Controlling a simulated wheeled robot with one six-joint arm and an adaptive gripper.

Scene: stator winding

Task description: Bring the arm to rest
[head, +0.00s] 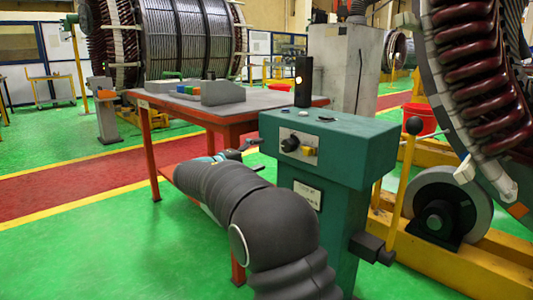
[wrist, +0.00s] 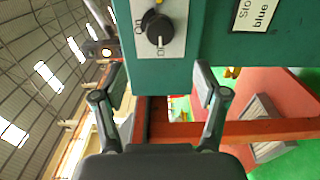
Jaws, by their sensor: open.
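My dark grey arm reaches forward in the head view, left of the teal control pedestal (head: 330,150). My gripper (wrist: 160,72) is open in the wrist view, its two fingers apart with nothing between them. In the head view the gripper (head: 238,155) is small and partly hidden beyond my arm, beside the pedestal's left side. The wrist view shows the pedestal's teal face (wrist: 205,45) just ahead of the fingertips, with a black knob (wrist: 158,28) on a pale plate. I cannot tell if a finger touches the pedestal.
A red table (head: 245,112) with a grey fixture (head: 222,92) and coloured blocks stands behind the gripper. A lamp glows on a black post (head: 303,80). A yellow-handled lever (head: 404,180) and large stator (head: 480,90) are right. Green floor (head: 90,230) is clear at left.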

